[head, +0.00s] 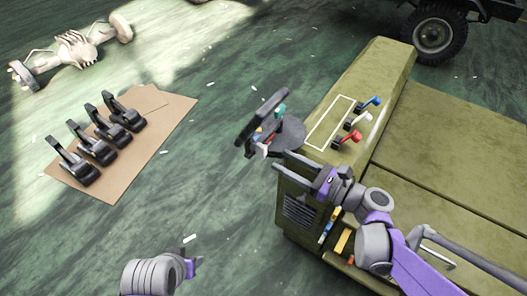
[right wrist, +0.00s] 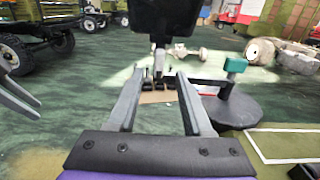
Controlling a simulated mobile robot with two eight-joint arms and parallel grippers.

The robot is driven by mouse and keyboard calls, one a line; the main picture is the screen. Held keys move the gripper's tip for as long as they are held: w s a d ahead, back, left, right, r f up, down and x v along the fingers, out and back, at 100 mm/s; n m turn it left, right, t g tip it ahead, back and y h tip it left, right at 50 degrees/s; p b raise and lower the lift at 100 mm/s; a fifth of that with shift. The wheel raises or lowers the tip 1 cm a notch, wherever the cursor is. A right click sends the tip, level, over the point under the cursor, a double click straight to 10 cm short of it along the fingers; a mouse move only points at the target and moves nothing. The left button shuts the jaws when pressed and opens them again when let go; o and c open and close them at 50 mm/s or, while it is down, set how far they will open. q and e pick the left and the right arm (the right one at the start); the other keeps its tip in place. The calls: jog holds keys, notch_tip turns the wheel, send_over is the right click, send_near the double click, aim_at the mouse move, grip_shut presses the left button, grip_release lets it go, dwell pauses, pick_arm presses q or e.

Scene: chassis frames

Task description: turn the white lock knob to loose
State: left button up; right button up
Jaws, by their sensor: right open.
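A small white knob (head: 264,150) sits low on a dark jointed stand beside the green cabinet, below a tilted black panel (head: 264,117). A pale knob-like part (right wrist: 158,63) shows in the right wrist view under that panel, between my fingers; I take it to be the same knob. My right gripper (head: 279,159) is open, its fingertips close to the knob; contact cannot be made out. In the right wrist view my fingers (right wrist: 161,74) stand apart with nothing gripped. My left gripper (head: 193,266) shows only partly at the bottom; its jaws are unclear.
The stand has a teal knob (head: 280,110) and a round dark disc (head: 288,134). The green cabinet (head: 384,62) carries blue (head: 370,102), white (head: 351,122) and red (head: 347,137) levers. Several black clamps stand on a cardboard sheet (head: 150,145). Floor between is mostly clear.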

aim_at(266, 152)
jog(key=x, duration=0.7)
jog(key=shift+w+a, duration=0.15)
jog(key=shift+a, duration=0.1)
grip_shut()
